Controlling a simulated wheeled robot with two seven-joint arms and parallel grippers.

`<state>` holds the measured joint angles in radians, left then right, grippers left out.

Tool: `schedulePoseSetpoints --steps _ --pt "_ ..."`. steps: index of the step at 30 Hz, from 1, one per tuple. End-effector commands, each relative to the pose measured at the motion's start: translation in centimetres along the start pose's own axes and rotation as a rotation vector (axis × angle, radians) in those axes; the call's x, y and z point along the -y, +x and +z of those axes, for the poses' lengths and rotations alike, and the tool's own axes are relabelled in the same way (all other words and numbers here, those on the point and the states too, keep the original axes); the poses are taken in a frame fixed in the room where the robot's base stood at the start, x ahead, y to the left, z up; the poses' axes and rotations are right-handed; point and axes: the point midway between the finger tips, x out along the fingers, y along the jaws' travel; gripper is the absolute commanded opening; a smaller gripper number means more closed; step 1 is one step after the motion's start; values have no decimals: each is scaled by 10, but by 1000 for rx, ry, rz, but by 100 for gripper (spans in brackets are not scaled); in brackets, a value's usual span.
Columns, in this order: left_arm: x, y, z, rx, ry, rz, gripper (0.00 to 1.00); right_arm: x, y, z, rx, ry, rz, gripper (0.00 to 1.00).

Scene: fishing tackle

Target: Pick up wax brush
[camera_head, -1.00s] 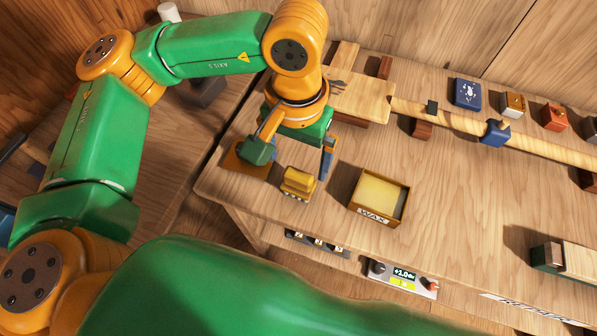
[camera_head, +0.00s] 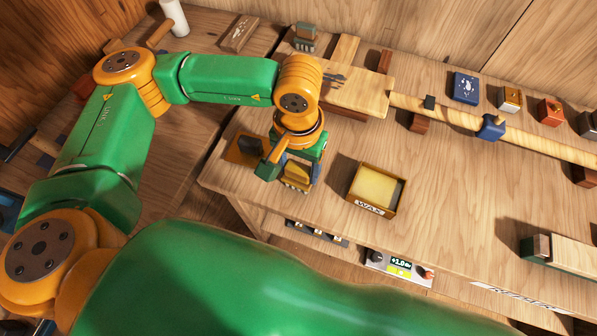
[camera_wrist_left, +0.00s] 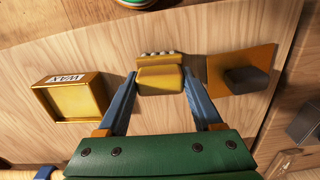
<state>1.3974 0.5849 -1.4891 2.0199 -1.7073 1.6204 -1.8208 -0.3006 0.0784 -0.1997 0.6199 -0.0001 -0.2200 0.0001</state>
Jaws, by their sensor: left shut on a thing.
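The wax brush (camera_head: 297,175) is a small yellow block near the front left edge of the bench. In the left wrist view, the brush (camera_wrist_left: 160,79) shows a row of pale bristle tufts along its far side. My left gripper (camera_head: 293,183) is around it, with one blue finger on each side, and is shut on it. In the head view the gripper partly hides the brush. I cannot tell whether the brush is touching the bench. My right gripper is not in view.
The open wax box (camera_head: 370,209) stands just right of the gripper. A brown pad (camera_head: 236,153) with a dark block (camera_head: 248,145) lies close on the left. A long rod (camera_head: 460,117) runs across the bench behind.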

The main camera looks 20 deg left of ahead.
Motion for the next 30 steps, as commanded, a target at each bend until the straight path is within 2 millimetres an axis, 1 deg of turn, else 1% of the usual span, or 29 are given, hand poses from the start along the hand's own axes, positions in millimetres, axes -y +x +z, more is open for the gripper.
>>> schedulePoseSetpoints --steps 5,7,8,11,12,17,18,21,24,27,30 --pt "0 -1 0 -2 0 1 10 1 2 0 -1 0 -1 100" --pt "0 -6 -1 -3 0 1 10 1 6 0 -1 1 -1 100" --pt "0 -9 -1 -5 0 1 10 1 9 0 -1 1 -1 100" --pt "0 -27 -2 -9 2 2 10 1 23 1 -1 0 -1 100" --pt "-10 -39 2 -8 7 2 10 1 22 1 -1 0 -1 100" --pt "-45 -84 18 -8 9 2 10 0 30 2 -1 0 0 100" --pt "-55 -92 23 -6 11 1 10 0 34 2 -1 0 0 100" --pt "-84 -105 36 -4 9 -1 10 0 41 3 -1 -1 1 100" --pt "-106 -117 46 -2 6 -1 10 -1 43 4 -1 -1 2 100" --pt "-120 -126 52 -1 3 0 10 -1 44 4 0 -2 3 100" --pt "-127 -129 55 0 1 -1 10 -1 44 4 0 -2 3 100"
